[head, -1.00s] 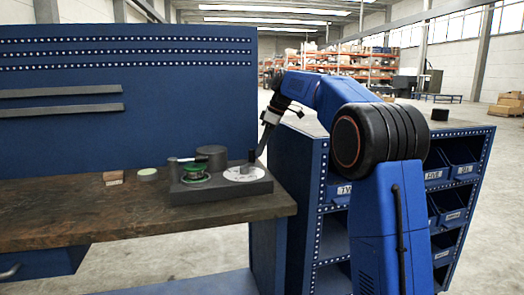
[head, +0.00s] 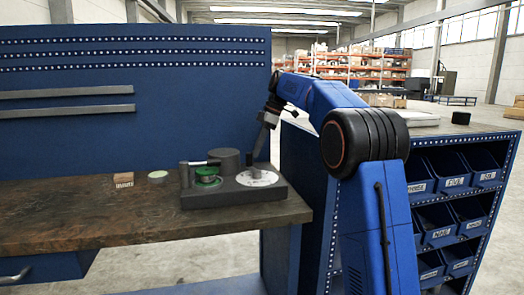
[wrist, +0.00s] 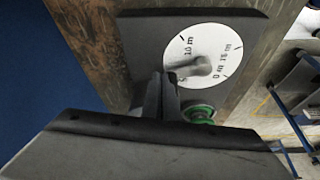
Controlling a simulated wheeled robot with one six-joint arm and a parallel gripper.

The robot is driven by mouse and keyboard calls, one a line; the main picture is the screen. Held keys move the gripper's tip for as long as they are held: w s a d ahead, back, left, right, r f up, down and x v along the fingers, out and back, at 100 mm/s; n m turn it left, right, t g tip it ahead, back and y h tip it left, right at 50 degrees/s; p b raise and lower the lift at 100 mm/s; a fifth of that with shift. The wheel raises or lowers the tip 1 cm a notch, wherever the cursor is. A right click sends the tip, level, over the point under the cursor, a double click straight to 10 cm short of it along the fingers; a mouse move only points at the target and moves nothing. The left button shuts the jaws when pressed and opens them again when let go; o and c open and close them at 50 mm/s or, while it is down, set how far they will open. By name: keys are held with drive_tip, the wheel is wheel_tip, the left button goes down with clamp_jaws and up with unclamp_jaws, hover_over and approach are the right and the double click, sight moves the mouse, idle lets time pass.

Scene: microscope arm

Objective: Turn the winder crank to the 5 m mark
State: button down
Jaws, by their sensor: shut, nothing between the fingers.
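The winder is a dark grey block (head: 235,194) on the wooden bench, with a white round dial (head: 257,178) at its right and a green spool (head: 207,174) at its left. In the wrist view the dial (wrist: 230,47) shows 10 m, 15 m and 0 m; the 5 m label is mostly covered. The grey crank (wrist: 200,66) lies over the dial, its rounded end near the middle and the rest running toward my fingers. My gripper (wrist: 162,82) is shut and empty beside the crank; I cannot tell whether they touch. It also shows above the dial in the head view (head: 256,156).
A grey cylinder (head: 224,159) stands behind the spool. A blue bin shelf (head: 455,200) stands at the right. The bench's left front is clear.

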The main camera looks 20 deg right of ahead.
drive_tip(key=shift+w+a, duration=0.2)
drive_tip(key=shift+a, duration=1.55)
